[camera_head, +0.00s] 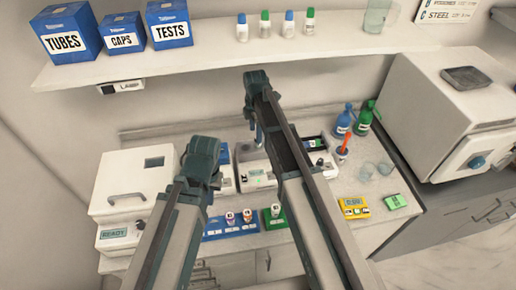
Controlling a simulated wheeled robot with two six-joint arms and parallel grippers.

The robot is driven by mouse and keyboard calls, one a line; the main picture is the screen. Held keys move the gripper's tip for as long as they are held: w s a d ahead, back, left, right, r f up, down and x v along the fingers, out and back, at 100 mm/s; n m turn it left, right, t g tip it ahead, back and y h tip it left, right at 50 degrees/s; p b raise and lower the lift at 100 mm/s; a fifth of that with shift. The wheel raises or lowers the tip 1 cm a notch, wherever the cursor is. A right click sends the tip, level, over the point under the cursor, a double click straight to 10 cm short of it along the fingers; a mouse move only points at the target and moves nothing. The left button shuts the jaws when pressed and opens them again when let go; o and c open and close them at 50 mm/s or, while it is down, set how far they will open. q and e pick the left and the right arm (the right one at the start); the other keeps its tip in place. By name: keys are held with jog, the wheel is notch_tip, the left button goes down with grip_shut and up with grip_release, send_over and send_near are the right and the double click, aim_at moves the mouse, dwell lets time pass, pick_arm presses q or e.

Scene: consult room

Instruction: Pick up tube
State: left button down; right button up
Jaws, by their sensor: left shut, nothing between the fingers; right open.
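Small capped tubes (230,217) stand upright near the blue rack (215,231) on the bench. Another tube (275,209) stands upright at the green block (272,220) just right of it. I cannot tell which tube the task means. My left gripper (214,182) is above the bench, left of the tubes, shut and empty. My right gripper (257,130) is further back, in front of the bench devices, open with no tube seen in it. Both grippers are small in view and partly covered by my own arms, which also hide part of the bench.
A white box-shaped device (120,205) stands at the left and a large white machine (415,110) at the right. A shelf (215,55) with boxes and small bottles hangs above.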

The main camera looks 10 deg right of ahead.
jog(key=shift+w+d+f+b, duration=0.1)
jog(key=shift+d+f+b, duration=0.05)
jog(key=shift+f+b, duration=0.75)
jog(key=shift+w+d+f+b, duration=0.1)
jog(key=shift+d+f+b, duration=0.05)
jog(key=shift+f+b, duration=0.7)
jog(key=shift+d+f+b, duration=0.15)
jog(key=shift+f+b, duration=0.75)
jog(key=shift+r, duration=0.1)
grip_shut()
